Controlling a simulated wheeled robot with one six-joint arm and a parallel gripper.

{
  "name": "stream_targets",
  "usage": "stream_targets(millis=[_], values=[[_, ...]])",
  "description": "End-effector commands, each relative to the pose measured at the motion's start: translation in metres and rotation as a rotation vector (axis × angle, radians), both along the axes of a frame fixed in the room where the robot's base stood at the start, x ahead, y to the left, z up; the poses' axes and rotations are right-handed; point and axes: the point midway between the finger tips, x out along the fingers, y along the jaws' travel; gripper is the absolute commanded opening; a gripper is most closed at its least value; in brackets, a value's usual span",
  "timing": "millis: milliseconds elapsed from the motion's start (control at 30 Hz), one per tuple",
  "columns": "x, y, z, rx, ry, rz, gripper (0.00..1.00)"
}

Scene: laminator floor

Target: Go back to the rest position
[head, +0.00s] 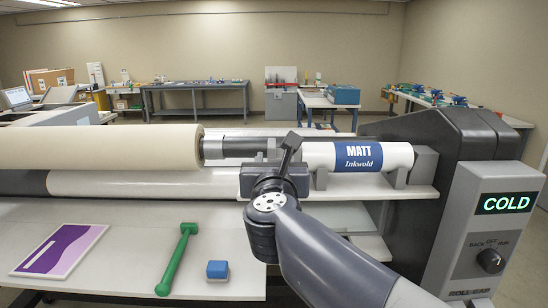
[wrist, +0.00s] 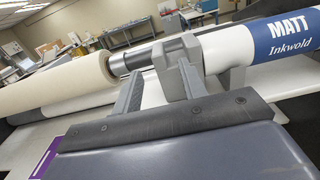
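My gripper (head: 291,145) is raised in front of the laminator's rollers, near the middle of the head view. In the wrist view my gripper (wrist: 162,72) has its two fingers standing apart, with nothing seen held between them. Grey roll supports show behind the fingers, and I cannot tell how far off they are. The white roll with the blue MATT Inkwold label (head: 358,156) lies to the right of the gripper on grey supports.
A cream roller (head: 100,148) lies to the left. On the front table (head: 130,255) are a purple-and-white panel (head: 60,250), a green-handled tool (head: 177,258) and a blue-topped block (head: 217,270). The control box reading COLD (head: 492,235) stands right. Workbenches line the back.

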Motion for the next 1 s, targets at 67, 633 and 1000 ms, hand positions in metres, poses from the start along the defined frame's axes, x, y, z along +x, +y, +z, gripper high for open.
stream_targets(millis=[67,633,1000], values=[[-0.001,0.0,0.0,0.0,0.0,0.001,0.4],[0.024,-0.001,0.001,-0.002,0.001,-0.002,0.4],[0.083,-0.003,0.001,-0.001,0.001,-0.001,0.4]])
